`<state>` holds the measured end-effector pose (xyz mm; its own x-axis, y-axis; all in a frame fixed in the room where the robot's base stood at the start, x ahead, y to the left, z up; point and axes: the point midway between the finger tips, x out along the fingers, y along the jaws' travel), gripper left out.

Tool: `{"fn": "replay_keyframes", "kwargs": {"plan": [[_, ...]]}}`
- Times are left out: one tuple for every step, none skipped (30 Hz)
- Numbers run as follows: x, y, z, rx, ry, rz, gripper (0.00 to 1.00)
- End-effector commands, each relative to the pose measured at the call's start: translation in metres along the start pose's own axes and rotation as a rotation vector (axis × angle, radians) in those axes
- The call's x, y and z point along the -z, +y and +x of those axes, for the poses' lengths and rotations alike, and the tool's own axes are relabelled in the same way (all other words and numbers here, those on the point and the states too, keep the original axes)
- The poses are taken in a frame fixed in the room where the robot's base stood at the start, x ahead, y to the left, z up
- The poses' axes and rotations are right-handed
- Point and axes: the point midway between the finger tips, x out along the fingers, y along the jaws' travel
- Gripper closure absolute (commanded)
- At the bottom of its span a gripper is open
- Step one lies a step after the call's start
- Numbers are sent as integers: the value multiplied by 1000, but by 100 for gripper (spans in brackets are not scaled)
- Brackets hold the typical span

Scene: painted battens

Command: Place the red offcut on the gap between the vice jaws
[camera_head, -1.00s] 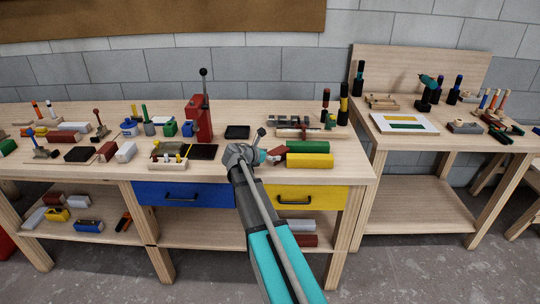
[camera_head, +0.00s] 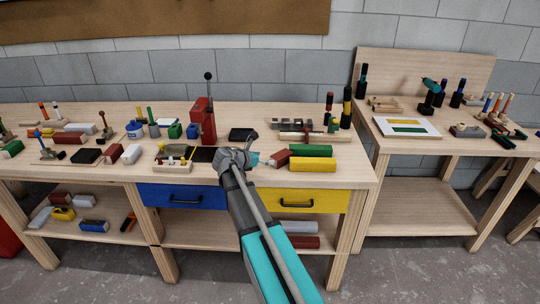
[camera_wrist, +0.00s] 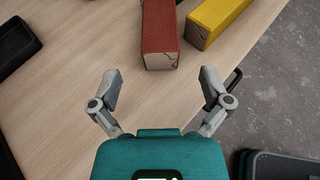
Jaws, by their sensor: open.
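A red block (camera_head: 278,158), which looks like the red offcut, lies on the main bench just right of my gripper (camera_head: 257,160). In the wrist view the red block (camera_wrist: 160,32) lies straight ahead, its near end just beyond and between my fingertips (camera_wrist: 160,76). My gripper is open and empty, its fingers spread wider than the block. A low grey fixture (camera_head: 292,124) at the back of the bench may be the vice; I cannot make out its jaws or gap clearly.
A yellow block (camera_head: 313,165) and a green block (camera_head: 311,151) lie close to the red block's right. A black tray (camera_head: 242,134) and a red lever tool (camera_head: 203,121) stand behind and left. The bench's front edge is near. A second bench (camera_head: 440,134) stands at right.

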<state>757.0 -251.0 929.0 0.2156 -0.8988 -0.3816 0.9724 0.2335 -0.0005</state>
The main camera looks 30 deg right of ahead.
Motion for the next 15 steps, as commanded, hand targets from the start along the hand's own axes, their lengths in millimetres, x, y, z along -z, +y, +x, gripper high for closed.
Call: {"fn": "replay_keyframes", "kwargs": {"plan": [[-3, -1, -12, -3, 0, -1, 2], [-3, 0, -17, -3, 0, -2, 2], [-3, -1, -23, -2, 0, -1, 2], [-3, -1, -28, -2, 0, -1, 2], [-3, -1, -32, -2, 0, -1, 2], [-3, -1, -38, -3, -1, -1, 2], [-2, 0, -42, -2, 0, 0, 2], [-2, 0, -45, -1, 0, 0, 2], [-2, -1, -49, -1, 0, 0, 2], [-2, 0, -52, -1, 0, 0, 2], [-2, 0, -55, -1, 0, 0, 2], [-1, 0, -58, -2, 0, 0, 2], [-1, 0, -60, -1, 0, 0, 2], [-1, 0, -61, -1, 0, 0, 2], [-1, 0, -63, -1, 0, 0, 2]]}}
